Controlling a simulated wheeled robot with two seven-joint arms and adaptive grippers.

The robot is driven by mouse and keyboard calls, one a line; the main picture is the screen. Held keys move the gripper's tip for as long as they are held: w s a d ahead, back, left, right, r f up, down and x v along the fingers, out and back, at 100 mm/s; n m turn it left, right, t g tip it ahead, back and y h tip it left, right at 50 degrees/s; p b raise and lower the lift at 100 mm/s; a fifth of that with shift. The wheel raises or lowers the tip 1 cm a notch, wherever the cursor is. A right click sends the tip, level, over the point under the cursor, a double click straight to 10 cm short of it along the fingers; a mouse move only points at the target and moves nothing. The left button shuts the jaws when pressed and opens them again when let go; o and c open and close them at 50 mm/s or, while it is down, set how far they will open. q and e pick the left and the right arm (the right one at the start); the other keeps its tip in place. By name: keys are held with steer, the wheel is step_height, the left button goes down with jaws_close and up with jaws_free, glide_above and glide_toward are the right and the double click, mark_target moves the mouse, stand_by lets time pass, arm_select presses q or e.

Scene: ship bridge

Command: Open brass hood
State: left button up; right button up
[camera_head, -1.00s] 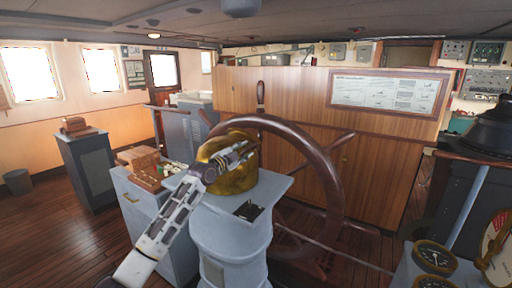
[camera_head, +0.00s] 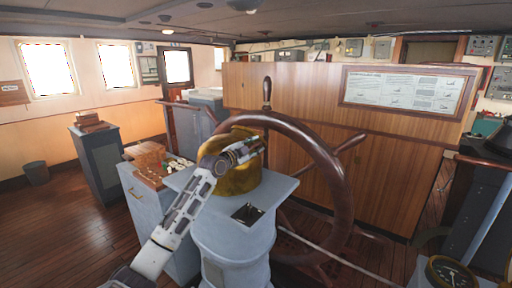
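The brass hood (camera_head: 238,181) is a rounded, gold-coloured cover on top of the pale blue-grey pedestal (camera_head: 232,238), just left of the ship's wheel. My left arm reaches up from the bottom left. My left gripper (camera_head: 247,150) lies across the upper front of the hood and hides part of it. It seems close to or against the hood; I cannot tell whether they touch. Its fingers overlap in this view, so their opening is unclear. A small dark square recess (camera_head: 247,213) shows in the pedestal top in front of the hood. My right gripper is out of view.
The large wooden ship's wheel (camera_head: 343,190) stands close to the right of the hood. A grey cabinet (camera_head: 142,210) with a wooden box (camera_head: 147,156) and small pieces is to the left. A wood panel wall (camera_head: 305,95) stands behind. A gauge (camera_head: 449,273) is at the lower right.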

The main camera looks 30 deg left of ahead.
arm_select(q)
steer(key=shift+c, duration=0.3)
jaws_close()
steer(key=shift+r, duration=0.1)
